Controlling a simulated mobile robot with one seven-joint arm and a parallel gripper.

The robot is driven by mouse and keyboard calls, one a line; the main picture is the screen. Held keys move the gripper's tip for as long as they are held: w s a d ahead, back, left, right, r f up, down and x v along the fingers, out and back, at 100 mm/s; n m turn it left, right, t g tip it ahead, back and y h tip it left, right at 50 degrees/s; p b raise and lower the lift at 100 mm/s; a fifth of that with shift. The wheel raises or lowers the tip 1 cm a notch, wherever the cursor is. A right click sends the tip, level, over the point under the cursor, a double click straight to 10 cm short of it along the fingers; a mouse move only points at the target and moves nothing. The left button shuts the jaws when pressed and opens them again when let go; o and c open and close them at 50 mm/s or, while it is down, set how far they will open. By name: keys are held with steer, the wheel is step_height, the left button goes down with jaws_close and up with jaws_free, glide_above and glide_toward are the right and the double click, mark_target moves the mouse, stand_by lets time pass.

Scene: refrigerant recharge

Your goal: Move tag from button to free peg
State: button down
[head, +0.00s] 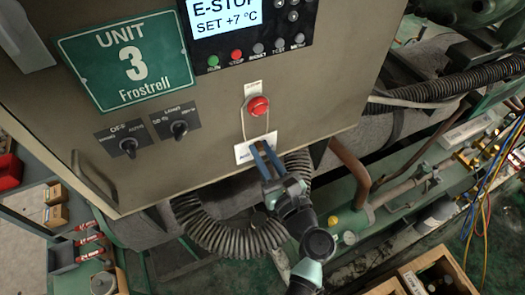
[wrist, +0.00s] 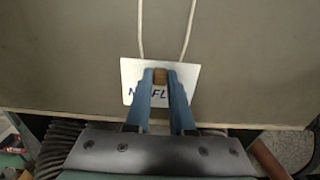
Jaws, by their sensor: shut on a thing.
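The white tag (head: 243,153) hangs by a pale cord loop from the red button (head: 257,106) on the front of the cabinet. The cord runs around the button and down both sides. My gripper (head: 263,148) has its blue fingers at the tag's lower middle. In the wrist view the fingertips (wrist: 161,77) are shut on a small brown block on the tag (wrist: 187,72), whose blue lettering is partly hidden by the fingers. Both cord strands run up and out of the wrist view. I cannot make out a free peg in either view.
The cabinet bears a green Unit 3 sign (head: 127,58), two rotary switches (head: 154,134), a display (head: 226,17) and a door handle (head: 95,183). A ribbed hose (head: 232,235) and pipes lie below. An open wooden box (head: 435,275) stands at the lower right.

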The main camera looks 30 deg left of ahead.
steer(key=shift+r+p, duration=1.4)
steer(key=shift+r, duration=0.1)
steer(key=p+v, duration=0.2)
steer(key=v, duration=0.6)
steer(key=shift+s+d, duration=0.2)
steer(key=shift+d, duration=0.05)
steer(key=s+d+f+m+t+h+b, duration=0.4)
steer(key=d+f+m+t+h, duration=0.3)
steer(key=d+f+m+h, duration=0.3)
step_height(320, 180, down, 3)
steer(key=s+d+h, duration=0.1)
steer(key=h, duration=0.3)
steer(key=shift+s, duration=0.2)
steer(key=shift+r, duration=0.15)
